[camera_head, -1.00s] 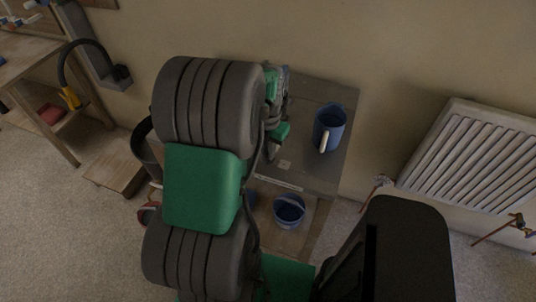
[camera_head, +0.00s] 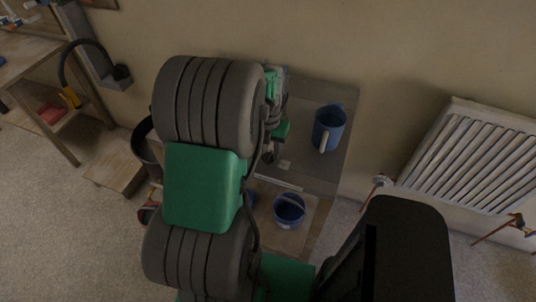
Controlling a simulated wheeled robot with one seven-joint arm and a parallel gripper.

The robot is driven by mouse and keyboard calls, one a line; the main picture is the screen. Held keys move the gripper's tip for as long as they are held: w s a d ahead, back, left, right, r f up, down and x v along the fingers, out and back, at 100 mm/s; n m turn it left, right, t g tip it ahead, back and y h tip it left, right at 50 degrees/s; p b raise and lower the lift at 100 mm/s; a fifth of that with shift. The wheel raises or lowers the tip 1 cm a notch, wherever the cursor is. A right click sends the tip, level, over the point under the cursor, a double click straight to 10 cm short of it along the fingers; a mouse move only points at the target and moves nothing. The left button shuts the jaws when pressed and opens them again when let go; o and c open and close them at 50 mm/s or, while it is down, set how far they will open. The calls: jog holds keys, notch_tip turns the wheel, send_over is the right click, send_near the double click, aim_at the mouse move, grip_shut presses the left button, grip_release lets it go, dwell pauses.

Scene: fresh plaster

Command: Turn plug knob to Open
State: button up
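The arm's outer end, with green and dark parts, shows above the grey table (camera_head: 325,185), just right of my large arm links. My gripper (camera_head: 269,156) is mostly hidden by those links, and its fingers cannot be made out. I cannot tell whether it touches anything. No plug knob can be made out clearly. It may be hidden behind my arm.
A blue jug (camera_head: 328,128) stands on the table, right of the arm's end. A blue bucket (camera_head: 289,210) is on the lower shelf. A white radiator (camera_head: 470,160) with a pipe valve (camera_head: 379,181) is at right. A wooden workbench (camera_head: 40,60) is at left.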

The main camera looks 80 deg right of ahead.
aim_at(268, 153)
notch_tip(268, 153, up, 12)
jog(key=p, duration=0.7)
jog(key=shift+p, duration=0.3)
